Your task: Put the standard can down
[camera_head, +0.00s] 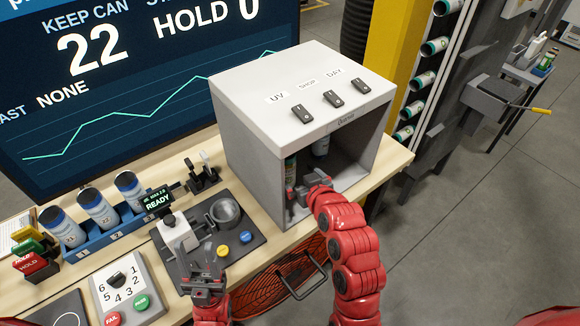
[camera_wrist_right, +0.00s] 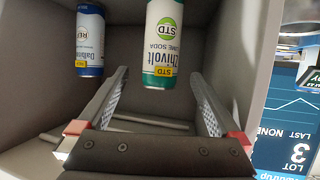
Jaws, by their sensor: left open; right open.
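The standard can (camera_wrist_right: 163,45), white and green with a yellow-green STD label, is inside the grey booth (camera_head: 296,75); the right wrist view shows it upside down. In the head view it shows as a narrow strip (camera_head: 290,168) at the booth's left inner wall, partly hidden. My right gripper (camera_head: 303,192) reaches into the booth opening. Its fingers (camera_wrist_right: 158,90) are open, one on each side of the can's line, with the can at or just beyond the tips. No contact is visible. My left gripper (camera_head: 197,262) is open and empty over the front of the dark test station.
A blue-labelled reference can (camera_wrist_right: 90,42) stands beside the standard can, also seen in the head view (camera_head: 321,145). A blue rack (camera_head: 110,236) holds three cans at left. A cup (camera_head: 224,211), button panel (camera_head: 127,287) and READY display (camera_head: 157,200) crowd the bench.

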